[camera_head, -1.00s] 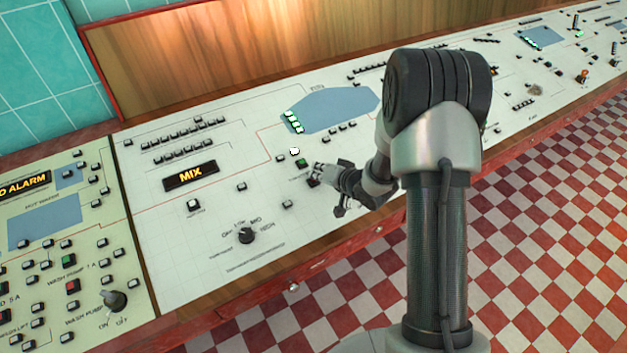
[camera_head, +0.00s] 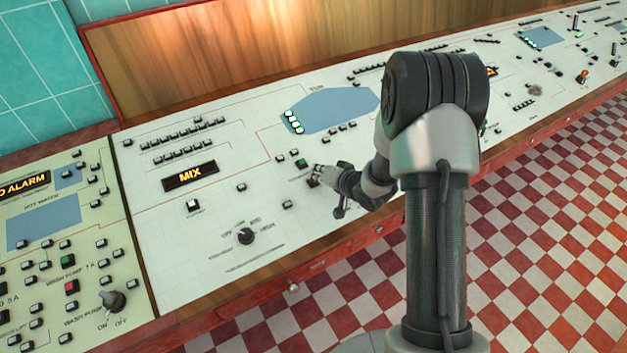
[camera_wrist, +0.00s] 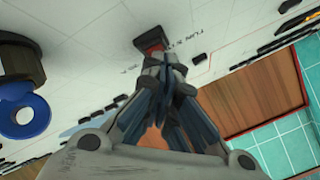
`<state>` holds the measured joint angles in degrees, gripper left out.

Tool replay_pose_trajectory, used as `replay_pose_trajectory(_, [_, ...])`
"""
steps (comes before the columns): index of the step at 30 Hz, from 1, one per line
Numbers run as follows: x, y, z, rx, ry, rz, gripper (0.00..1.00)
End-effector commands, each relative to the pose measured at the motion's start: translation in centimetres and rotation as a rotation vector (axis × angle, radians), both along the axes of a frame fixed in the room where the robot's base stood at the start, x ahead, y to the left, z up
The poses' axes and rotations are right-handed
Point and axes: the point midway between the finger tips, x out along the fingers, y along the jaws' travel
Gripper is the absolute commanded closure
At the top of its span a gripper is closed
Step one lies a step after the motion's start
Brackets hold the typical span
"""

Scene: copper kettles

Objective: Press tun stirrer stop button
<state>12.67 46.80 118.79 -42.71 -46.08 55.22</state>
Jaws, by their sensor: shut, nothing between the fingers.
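The red stop button (camera_wrist: 150,38) sits in a dark square frame on the white panel in the wrist view, beside partly hidden "TUN S…" lettering. My gripper (camera_head: 318,172) is shut and empty, low over the panel. In the wrist view its closed fingertips (camera_wrist: 160,60) are right at the button's lower edge and cover part of it. I cannot tell whether they touch it or whether it is pressed in. A green button (camera_head: 301,163) is just up-left of the gripper.
The white panel (camera_head: 225,215) carries a lit MIX sign (camera_head: 190,176), a rotary knob (camera_head: 246,236) and several small black buttons. A blue tun shape (camera_head: 340,108) has lit lamps (camera_head: 294,122). A wooden backboard (camera_head: 240,60) stands behind. The checkered floor is clear.

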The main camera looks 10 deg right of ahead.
Motion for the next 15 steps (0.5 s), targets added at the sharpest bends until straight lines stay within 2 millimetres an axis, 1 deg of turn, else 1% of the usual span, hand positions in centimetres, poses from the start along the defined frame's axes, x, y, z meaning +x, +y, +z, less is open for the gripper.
replay_pose_trajectory(8, [0.0, 0.0, 0.1, 0.0, 0.001, 0.001, 1.0])
replay_pose_trajectory(15, [-0.2, -0.1, 1.2, 0.0, 0.0, 0.0, 1.0])
